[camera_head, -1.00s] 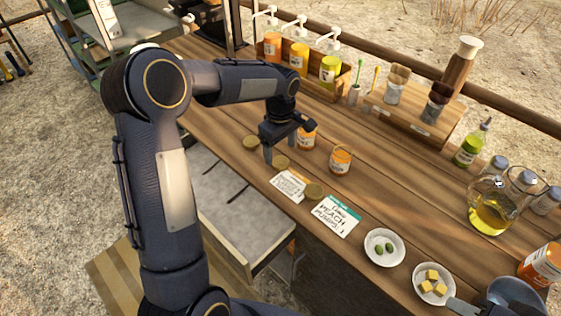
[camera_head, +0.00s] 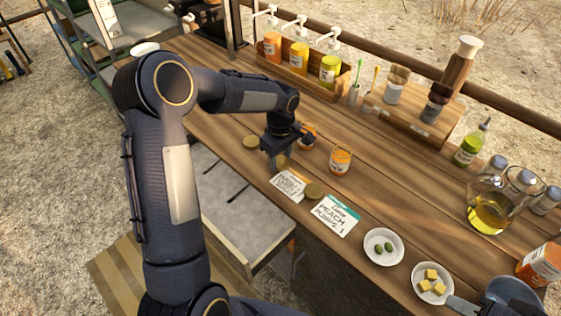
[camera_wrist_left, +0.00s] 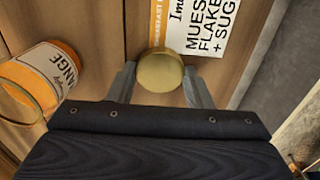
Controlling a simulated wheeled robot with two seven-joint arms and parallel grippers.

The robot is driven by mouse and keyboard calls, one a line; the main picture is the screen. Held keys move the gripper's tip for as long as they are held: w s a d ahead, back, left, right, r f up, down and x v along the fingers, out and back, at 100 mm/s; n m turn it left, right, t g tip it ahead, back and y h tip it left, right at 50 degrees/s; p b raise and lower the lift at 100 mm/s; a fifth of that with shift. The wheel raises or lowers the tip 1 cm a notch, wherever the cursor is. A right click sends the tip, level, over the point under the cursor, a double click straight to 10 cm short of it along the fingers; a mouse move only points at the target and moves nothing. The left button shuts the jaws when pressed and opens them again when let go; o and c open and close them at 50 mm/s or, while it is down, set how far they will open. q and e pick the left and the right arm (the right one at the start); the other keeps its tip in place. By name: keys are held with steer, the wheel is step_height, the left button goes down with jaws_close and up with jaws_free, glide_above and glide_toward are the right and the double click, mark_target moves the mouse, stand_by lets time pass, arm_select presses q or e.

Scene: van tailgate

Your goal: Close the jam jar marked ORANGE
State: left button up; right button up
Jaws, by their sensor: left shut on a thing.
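My left gripper (camera_head: 279,160) is shut on a round gold lid (camera_wrist_left: 160,72), which sits between its two fingertips in the left wrist view. I cannot tell whether this lid still touches the table. An orange jar (camera_wrist_left: 45,80) with "ANGE" readable on its label stands beside the gripper. Its glass mouth looks open. It appears to be the jar (camera_head: 309,137) partly hidden behind the gripper in the head view. A second orange jar (camera_head: 340,161), its label unreadable, stands to the right. Two more gold lids lie flat, one at left (camera_head: 250,142) and one (camera_head: 314,190) by the cards.
A muesli card (camera_head: 289,185) and a peach card (camera_head: 336,215) lie near the table edge. Bowls of olives (camera_head: 371,236) and yellow cubes (camera_head: 444,271) stand lower right. A pump-bottle rack (camera_head: 338,92) and a brush stand (camera_head: 425,128) line the back. The wood between is clear.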

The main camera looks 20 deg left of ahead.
mark_target(279, 162)
arm_select(q)
steer(key=shift+r, duration=0.1)
steer(key=shift+c, duration=0.2)
steer(key=shift+r, duration=0.2)
steer(key=r, duration=0.3)
steer(key=shift+s+a+r, duration=0.15)
steer(key=shift+s, duration=0.15)
steer(key=s+a+r+b, duration=0.2)
steer(key=s+a+r, duration=0.2)
steer(key=s+r, duration=0.5)
steer(key=s, duration=0.3)
steer(key=shift+s, duration=0.35)
arm_select(e)
step_height(279, 162, down, 2)
steer(key=shift+f, duration=0.1)
arm_select(q)
steer(key=shift+a, duration=0.1)
arm_select(e)
steer(key=shift+o, duration=0.4)
